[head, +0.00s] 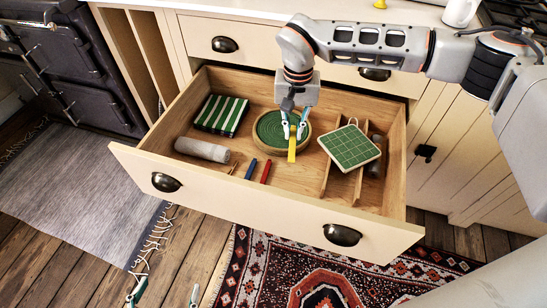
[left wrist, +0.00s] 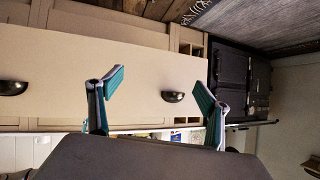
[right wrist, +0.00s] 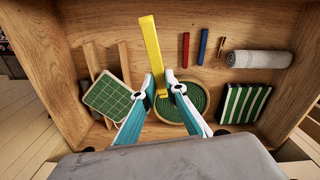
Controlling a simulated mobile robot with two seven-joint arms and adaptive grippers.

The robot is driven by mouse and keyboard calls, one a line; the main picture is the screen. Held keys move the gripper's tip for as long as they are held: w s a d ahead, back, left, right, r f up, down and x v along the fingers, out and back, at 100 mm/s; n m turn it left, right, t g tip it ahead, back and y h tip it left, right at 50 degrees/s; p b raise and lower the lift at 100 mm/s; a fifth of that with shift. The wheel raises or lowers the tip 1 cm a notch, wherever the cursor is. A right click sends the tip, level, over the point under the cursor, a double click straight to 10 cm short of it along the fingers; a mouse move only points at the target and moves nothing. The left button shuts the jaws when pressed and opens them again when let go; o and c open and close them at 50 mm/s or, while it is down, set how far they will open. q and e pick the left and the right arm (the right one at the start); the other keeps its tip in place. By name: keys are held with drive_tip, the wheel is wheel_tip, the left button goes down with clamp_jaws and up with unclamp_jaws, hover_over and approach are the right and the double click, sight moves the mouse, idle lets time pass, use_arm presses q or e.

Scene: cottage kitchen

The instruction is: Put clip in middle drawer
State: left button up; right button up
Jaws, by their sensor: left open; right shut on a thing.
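The clip (head: 292,148) is a yellow strip, and it also shows in the right wrist view (right wrist: 151,45). My right gripper (head: 295,130) is shut on the clip and holds it over the open middle drawer (head: 230,205), above a round green trivet (right wrist: 196,97). In the right wrist view the fingertips (right wrist: 162,92) close on one end of the clip. Whether the clip touches anything below cannot be told. My left gripper (left wrist: 160,90) is open and empty, low in front of the drawer; its fingertips (head: 165,292) show at the bottom of the head view.
The drawer holds a green striped item (head: 221,115), a grey roll (head: 202,150), blue (head: 251,168) and red (head: 266,171) sticks, and a green gridded square (head: 349,147) by wooden dividers. Bare drawer floor shows around the sticks. A dark stove (head: 75,60) stands left.

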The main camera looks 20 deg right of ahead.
wheel_tip(320, 180, down, 4)
drive_tip(key=w+a+b, duration=0.1)
drive_tip(key=w+b, duration=0.1)
drive_tip(key=w, duration=0.1)
drive_tip(key=m+b, duration=0.1)
drive_tip(key=b, duration=0.3)
hover_over(281, 175)
drive_tip(key=shift+f, duration=6.95)
drive_tip(key=f, duration=0.1)
drive_tip(key=f+b, duration=0.1)
drive_tip(key=f, duration=0.2)
drive_tip(key=shift+s+f+b, duration=0.1)
drive_tip(key=shift+s+b, duration=0.15)
drive_tip(key=shift+b, duration=0.1)
drive_tip(key=shift+w+f+b, duration=0.1)
drive_tip(key=shift+f+b, duration=0.2)
drive_tip(key=shift+f, duration=0.5)
drive_tip(key=shift+w+r, duration=0.1)
drive_tip(key=shift+r, duration=0.15)
use_arm(q)
drive_tip(key=w+d+r+n+t+h, duration=0.1)
drive_tip(key=d+n, duration=0.1)
drive_tip(key=d, duration=0.3)
drive_tip(key=shift+w+d+r+h, duration=0.2)
drive_tip(key=shift+w+d+h, duration=0.1)
drive_tip(key=shift+d, duration=0.1)
use_arm(e)
drive_tip(key=shift+f, duration=0.1)
